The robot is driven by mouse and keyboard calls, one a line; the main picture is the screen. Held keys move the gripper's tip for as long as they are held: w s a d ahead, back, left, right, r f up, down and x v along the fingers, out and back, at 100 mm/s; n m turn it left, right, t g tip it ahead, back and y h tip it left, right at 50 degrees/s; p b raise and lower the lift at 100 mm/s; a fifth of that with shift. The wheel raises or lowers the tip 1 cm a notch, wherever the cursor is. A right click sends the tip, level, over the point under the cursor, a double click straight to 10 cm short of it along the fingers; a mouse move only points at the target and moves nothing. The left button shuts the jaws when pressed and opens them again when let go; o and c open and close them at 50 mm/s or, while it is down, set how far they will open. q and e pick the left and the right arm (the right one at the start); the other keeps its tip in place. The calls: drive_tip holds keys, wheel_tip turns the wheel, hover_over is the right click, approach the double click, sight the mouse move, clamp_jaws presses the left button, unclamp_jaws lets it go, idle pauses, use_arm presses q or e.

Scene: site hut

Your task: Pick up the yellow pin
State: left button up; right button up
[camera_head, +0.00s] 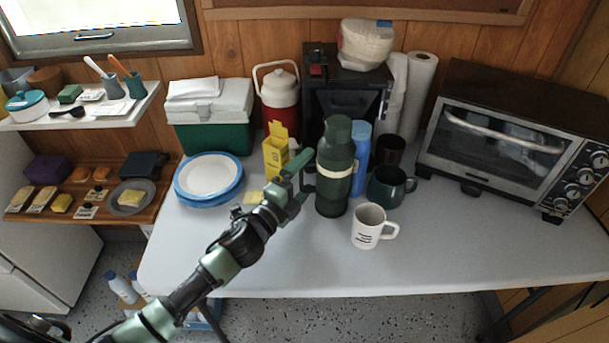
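I cannot make out a yellow pin for certain in the head view. A tall yellow box (276,154) with an open top flap stands on the grey table, behind my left gripper. A small flat pale-yellow piece (253,197) lies on the table to the left of my gripper, partly hidden by it. My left gripper (306,178) is over the table just left of the dark green flask (335,165). Its two fingers look spread, with nothing seen between them. Whether it touches the flask, I cannot tell. My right gripper is not in view.
Blue-rimmed plates (209,176) and a green cooler (211,112) stand at the left. A white mug (370,227), a dark green mug (388,187) and a blue bottle (361,146) crowd the flask. A toaster oven (500,145) fills the right. The table's front is clear.

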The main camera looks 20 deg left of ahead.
sight(269, 153)
use_arm(q)
drive_tip(key=shift+r, duration=0.1)
